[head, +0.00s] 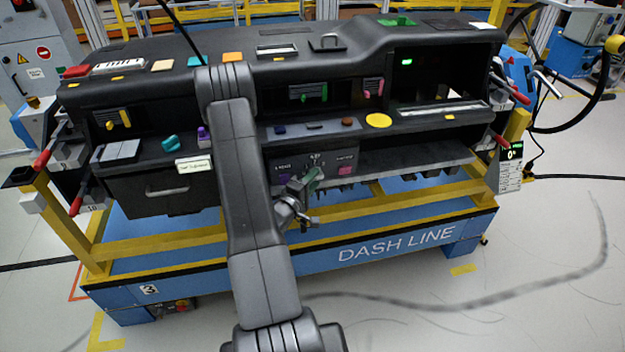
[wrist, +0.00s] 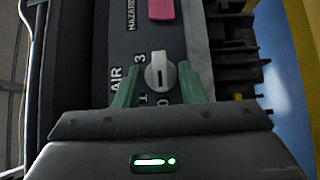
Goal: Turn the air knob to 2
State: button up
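The air knob (wrist: 159,73) is a small light-grey dial with a raised ridge on the dark panel. In the wrist view its ridge runs nearly up and down the picture, with one end towards the 0. The marks 3, 1 and 0 and the word AIR show around it; the 2 is not visible, and the left finger covers part of the scale. My gripper (wrist: 159,68) is open, with one green finger on each side of the knob and gaps between. In the head view my gripper (head: 312,180) is at the panel front and largely hides the knob.
A pink hazard button (wrist: 161,9) sits beside the knob on the same panel. The black dashboard (head: 150,60) rests on a blue and yellow stand (head: 400,234). A dark ribbed edge (wrist: 232,55) lies close to the right finger. A yellow round button (head: 378,121) is on the shelf above.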

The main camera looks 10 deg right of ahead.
grip_shut()
